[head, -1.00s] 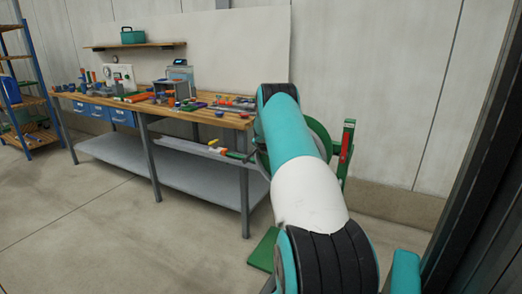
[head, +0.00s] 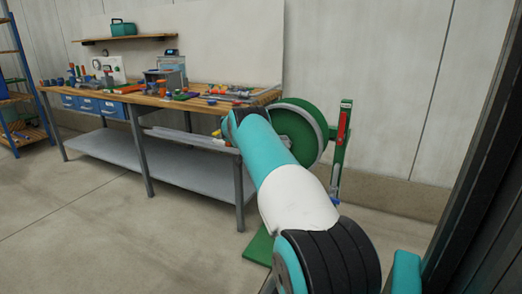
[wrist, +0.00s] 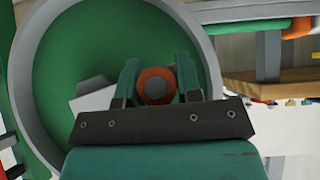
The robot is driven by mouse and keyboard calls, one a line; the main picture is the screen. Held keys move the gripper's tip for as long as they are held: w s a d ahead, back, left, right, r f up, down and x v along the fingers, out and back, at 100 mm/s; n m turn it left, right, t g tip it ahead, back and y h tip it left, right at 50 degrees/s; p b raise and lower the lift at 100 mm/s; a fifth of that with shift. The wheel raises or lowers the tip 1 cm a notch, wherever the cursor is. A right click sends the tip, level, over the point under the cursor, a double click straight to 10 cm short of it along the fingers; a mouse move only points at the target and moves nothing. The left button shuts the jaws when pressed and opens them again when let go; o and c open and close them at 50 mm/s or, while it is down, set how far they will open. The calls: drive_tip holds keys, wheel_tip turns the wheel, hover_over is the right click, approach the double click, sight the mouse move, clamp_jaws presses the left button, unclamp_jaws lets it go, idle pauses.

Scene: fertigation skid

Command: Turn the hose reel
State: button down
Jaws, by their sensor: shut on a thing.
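The hose reel shows in the head view as a green disc with a pale grey rim (head: 296,130), standing just right of the workbench and partly behind my arm. In the wrist view its green face (wrist: 62,72) fills the left and middle. A round crank knob (wrist: 155,86), orange with a grey centre, stands in front of the face. My gripper (wrist: 158,76) has its two teal fingers on either side of the knob and is shut on it. A pale grey block (wrist: 92,97) shows left of the fingers. My arm hides the gripper in the head view.
The workbench (head: 262,97) with several small parts stands left of the reel. A green post with a red strip (head: 342,130) stands right of it, before the wall. A green base plate (head: 259,246) lies on the floor. The floor at front left is clear.

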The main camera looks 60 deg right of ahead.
drive_tip(key=shift+s+f, duration=0.15)
drive_tip(key=shift+f, duration=0.35)
drive_tip(key=c, duration=0.8)
unclamp_jaws()
drive_tip(key=shift+r, duration=0.1)
drive_tip(key=shift+r, duration=0.15)
drive_tip(key=shift+a+r, duration=0.2)
drive_tip(key=shift+a, duration=0.05)
drive_tip(key=v, duration=1.6)
drive_tip(key=shift+a+r, duration=0.2)
drive_tip(key=shift+a, duration=0.05)
